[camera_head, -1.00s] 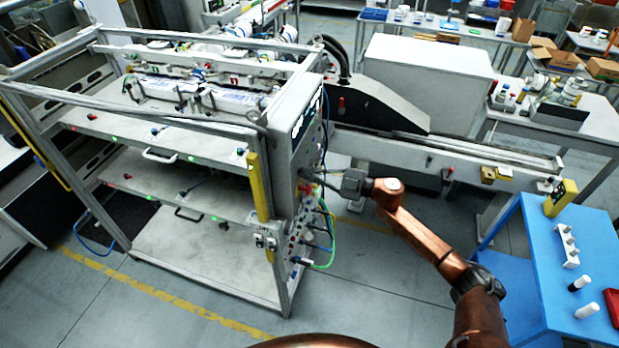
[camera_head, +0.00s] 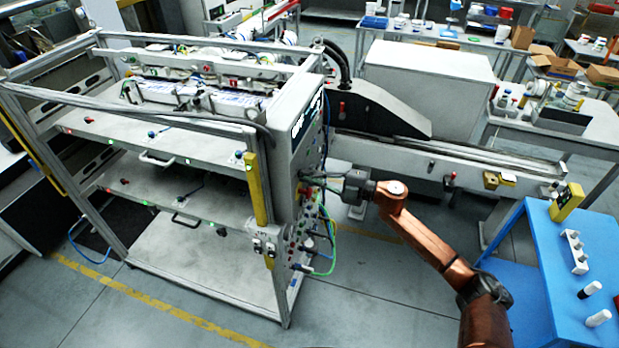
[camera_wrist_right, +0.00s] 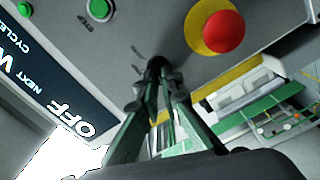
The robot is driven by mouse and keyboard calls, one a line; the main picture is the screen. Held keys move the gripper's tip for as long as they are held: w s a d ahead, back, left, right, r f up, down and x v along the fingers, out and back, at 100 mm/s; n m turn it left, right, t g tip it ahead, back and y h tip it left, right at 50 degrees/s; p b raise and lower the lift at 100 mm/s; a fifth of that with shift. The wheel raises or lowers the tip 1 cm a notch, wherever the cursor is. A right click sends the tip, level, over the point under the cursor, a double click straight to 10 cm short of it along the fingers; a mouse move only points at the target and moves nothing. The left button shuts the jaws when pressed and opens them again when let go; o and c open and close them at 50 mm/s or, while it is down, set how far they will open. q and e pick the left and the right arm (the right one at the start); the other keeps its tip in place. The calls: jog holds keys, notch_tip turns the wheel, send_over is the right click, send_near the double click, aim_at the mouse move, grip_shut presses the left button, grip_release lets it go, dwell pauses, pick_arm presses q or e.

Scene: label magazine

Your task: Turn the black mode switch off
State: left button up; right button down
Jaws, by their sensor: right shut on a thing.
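The black mode switch (camera_wrist_right: 154,64) is a small dark knob on the grey control panel in the right wrist view. It is mostly hidden between the fingertips. My right gripper (camera_wrist_right: 156,82) is shut on it, its fingers pointing at the panel. In the head view my right gripper (camera_head: 322,180) reaches the right side of the machine's control box (camera_head: 294,140); the switch is too small to tell there. The display (camera_wrist_right: 62,112) beside the switch reads "OFF" in large white letters. My left gripper is not in view.
A red emergency button (camera_wrist_right: 222,32) on a yellow disc sits right of the switch. Green buttons (camera_wrist_right: 100,9) lie to the upper left. Green and blue cables (camera_head: 330,240) hang below my right gripper. A blue table (camera_head: 565,265) stands to the right.

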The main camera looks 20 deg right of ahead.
jog(key=c, duration=2.1)
grip_release()
jog(key=v, duration=1.2)
